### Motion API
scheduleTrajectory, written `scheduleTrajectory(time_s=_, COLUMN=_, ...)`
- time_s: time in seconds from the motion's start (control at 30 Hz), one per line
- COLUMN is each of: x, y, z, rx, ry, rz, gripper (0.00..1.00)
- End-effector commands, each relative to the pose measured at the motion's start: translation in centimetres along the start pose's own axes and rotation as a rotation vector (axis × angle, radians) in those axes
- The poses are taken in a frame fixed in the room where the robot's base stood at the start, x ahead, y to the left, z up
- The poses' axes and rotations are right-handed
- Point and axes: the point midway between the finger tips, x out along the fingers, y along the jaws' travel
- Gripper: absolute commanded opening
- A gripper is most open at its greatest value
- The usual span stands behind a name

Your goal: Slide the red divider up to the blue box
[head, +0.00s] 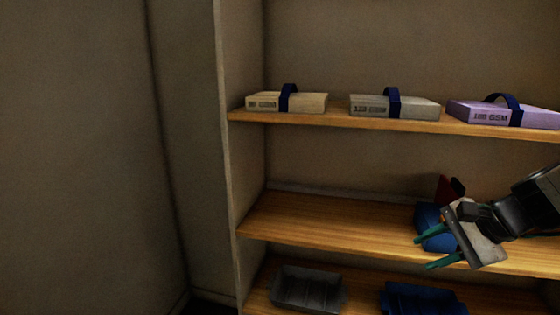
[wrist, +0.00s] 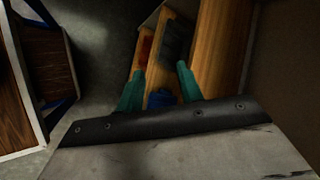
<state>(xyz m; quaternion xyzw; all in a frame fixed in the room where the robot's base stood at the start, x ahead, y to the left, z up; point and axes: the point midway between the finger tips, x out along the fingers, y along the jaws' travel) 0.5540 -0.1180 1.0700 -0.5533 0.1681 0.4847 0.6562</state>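The red divider (head: 444,189) stands upright on the middle shelf in the head view, with a dark piece at its right edge. The blue box (head: 428,216) is just in front of and below it in the picture. My gripper covers part of the box and the divider's lower part, so I cannot tell whether they touch. My gripper (head: 422,253) is open, its teal fingers apart and pointing left, in front of the middle shelf. In the wrist view, nothing shows between the fingers (wrist: 160,68) at close range.
Strapped packs, cream (head: 287,102), grey (head: 394,106) and lilac (head: 503,112), lie on the upper shelf. A grey bin (head: 307,288) and a blue bin (head: 422,300) are on the lower shelf. The middle shelf's left part (head: 320,222) is bare.

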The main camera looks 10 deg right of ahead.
Motion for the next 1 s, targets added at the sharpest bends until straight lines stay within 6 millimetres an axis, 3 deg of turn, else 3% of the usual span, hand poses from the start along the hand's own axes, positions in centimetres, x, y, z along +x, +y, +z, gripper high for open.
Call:
scheduleTrajectory(time_s=0.03, x=0.1, y=1.4, z=2.8, rx=-0.177, ry=-0.025, rz=0.111, gripper=0.36)
scheduleTrajectory(time_s=0.13, x=-0.7, y=4.9, z=6.4, rx=-0.517, ry=-0.060, rz=0.341, gripper=0.36)
scheduleTrajectory(time_s=0.27, x=-3.0, y=8.3, z=8.7, rx=-0.901, ry=-0.062, rz=0.595, gripper=0.36)
scheduleTrajectory(time_s=0.4, x=-4.7, y=9.2, z=10.2, rx=-1.163, ry=-0.017, rz=0.719, gripper=0.36)
scheduleTrajectory(time_s=0.63, x=-4.7, y=8.7, z=12.7, rx=-1.316, ry=-0.006, rz=0.689, gripper=0.36)
scheduleTrajectory(time_s=1.0, x=-4.6, y=8.7, z=12.9, rx=-1.325, ry=-0.011, rz=0.688, gripper=0.36)
